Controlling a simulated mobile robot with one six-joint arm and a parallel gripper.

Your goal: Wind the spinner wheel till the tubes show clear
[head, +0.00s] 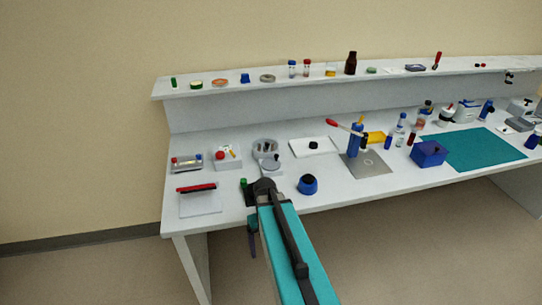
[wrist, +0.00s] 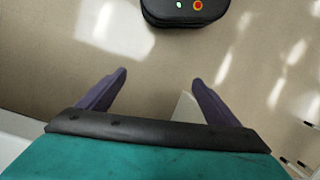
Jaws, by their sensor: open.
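The spinner is probably the grey round device (head: 265,147) on the bench, left of the middle, with upright parts that may be tubes. A grey disc with a small dark knob (head: 271,165) sits at its front and may be its wheel. Whether the tubes are clear is too small to tell. My gripper (wrist: 159,76) is open and empty in the wrist view, with bare floor between its purple fingers. In the head view my arm reaches to the bench's front edge, and a finger (head: 252,242) hangs below that edge, in front of and lower than the spinner.
A blue pot with a black top (head: 308,184) stands right of my arm. A green-capped item (head: 244,187) is just left of it. A white tray with a red bar (head: 198,200) lies farther left. A raised shelf (head: 215,93) with small items runs along the back.

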